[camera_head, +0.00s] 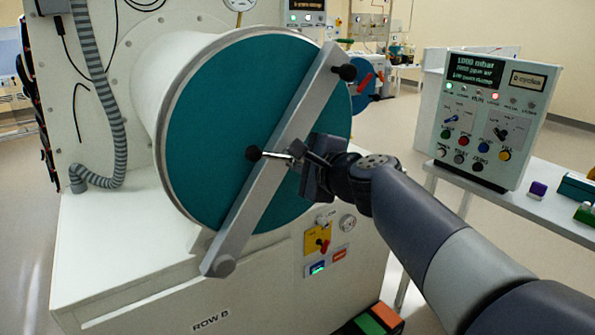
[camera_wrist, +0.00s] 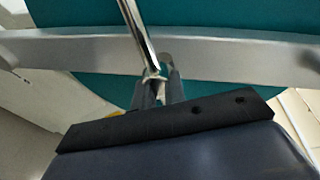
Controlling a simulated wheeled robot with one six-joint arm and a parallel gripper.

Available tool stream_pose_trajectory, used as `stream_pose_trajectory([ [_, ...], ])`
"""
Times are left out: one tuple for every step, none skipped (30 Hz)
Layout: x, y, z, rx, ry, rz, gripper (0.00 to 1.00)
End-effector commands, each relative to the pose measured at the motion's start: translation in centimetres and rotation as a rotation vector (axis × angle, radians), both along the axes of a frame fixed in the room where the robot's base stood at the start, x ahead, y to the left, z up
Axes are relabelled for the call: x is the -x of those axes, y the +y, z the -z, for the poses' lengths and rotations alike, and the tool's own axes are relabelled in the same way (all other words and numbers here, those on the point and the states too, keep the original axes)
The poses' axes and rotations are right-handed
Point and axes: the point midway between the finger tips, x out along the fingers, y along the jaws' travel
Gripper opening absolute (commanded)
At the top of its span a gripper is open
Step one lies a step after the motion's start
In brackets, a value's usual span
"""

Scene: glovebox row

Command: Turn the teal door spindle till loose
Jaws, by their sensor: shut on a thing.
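The round teal door (camera_head: 215,125) closes the end of a white cylinder in the head view. A grey bar (camera_head: 285,140) crosses it diagonally, from a black knob at upper right to a round pivot at lower left. The spindle handle (camera_head: 275,155), a metal rod with a black ball end, sits at the middle of the bar. My gripper (camera_head: 302,155) is shut on this rod, right of the door's centre. In the wrist view the rod (camera_wrist: 137,35) runs up from between my gripper's fingers (camera_wrist: 158,92), in front of the bar. The spindle's hub is mostly hidden.
A control panel (camera_head: 490,115) with a lit display stands on a white bench at right. A yellow switch plate (camera_head: 319,240) is on the cabinet below the door. A ribbed grey hose (camera_head: 105,100) hangs at left.

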Motion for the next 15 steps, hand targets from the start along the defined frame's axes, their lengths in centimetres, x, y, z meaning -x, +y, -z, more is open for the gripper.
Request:
stream_pose_trajectory([
  [0.04,0.04,0.38,0.037,-0.027,-0.001,0.0],
  [0.04,0.04,0.36,0.062,-0.043,0.0,0.0],
  [0.04,0.07,0.34,0.094,-0.065,-0.002,0.0],
  [0.04,0.07,0.33,0.117,-0.081,-0.002,0.0],
  [0.03,0.07,0.34,0.141,-0.096,-0.001,0.0],
  [0.01,0.04,0.34,0.172,-0.118,0.0,0.0],
  [0.02,0.04,0.35,0.196,-0.133,-0.001,0.0],
  [0.02,0.04,0.36,0.22,-0.149,-0.002,0.0],
  [0.02,0.04,0.34,0.251,-0.169,-0.001,0.0],
  [0.01,0.05,0.3,0.274,-0.186,0.0,0.0],
  [0.02,0.07,0.3,0.299,-0.203,-0.001,0.0],
  [0.03,0.07,0.27,0.329,-0.223,-0.001,0.0],
  [0.03,0.06,0.26,0.352,-0.24,-0.001,0.0],
  [0.03,0.05,0.25,0.377,-0.256,0.0,0.0],
  [0.03,0.04,0.27,0.407,-0.277,0.0,0.0],
])
